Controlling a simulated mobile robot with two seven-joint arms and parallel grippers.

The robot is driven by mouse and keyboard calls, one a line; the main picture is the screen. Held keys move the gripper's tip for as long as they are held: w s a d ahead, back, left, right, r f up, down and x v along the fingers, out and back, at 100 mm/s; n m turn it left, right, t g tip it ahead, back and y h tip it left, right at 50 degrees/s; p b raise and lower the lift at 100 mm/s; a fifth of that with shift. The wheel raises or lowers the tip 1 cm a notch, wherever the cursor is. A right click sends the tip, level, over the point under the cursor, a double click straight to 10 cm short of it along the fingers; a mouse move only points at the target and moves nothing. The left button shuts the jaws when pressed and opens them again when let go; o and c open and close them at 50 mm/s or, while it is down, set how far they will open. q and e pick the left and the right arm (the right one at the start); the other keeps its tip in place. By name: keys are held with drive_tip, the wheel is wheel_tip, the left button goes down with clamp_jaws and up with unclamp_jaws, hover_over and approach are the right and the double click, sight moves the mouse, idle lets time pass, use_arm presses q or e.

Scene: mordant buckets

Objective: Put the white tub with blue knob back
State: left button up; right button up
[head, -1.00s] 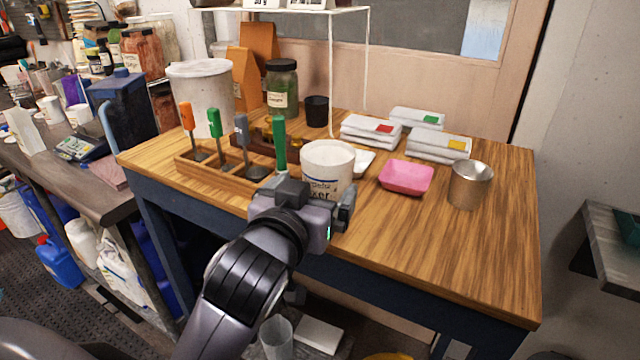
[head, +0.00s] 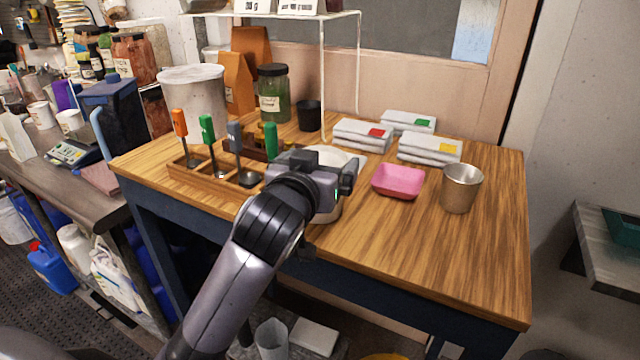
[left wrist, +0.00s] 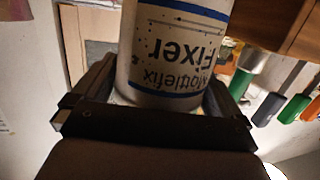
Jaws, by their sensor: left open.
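A white tub with a blue band and a "Fixer" label (left wrist: 165,50) stands on the wooden table. In the head view the tub (head: 329,212) is mostly hidden behind my left gripper. No blue knob shows on it in either view. My left gripper (head: 335,178) is at the tub's near side. In the left wrist view the open fingers of my left gripper (left wrist: 150,92) lie one on each side of the tub, whose label appears upside down. I cannot tell whether they touch it. My right gripper is not in view.
A wooden rack (head: 215,180) with several coloured-handled tools stands left of the tub. A pink tray (head: 398,181) and a metal cup (head: 461,188) are to the right. A large white bucket (head: 195,100) and a jar (head: 273,92) stand behind. The table's front right is clear.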

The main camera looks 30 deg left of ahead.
use_arm(q)
drive_tip(key=c, duration=0.8)
drive_tip(key=shift+c, duration=0.2)
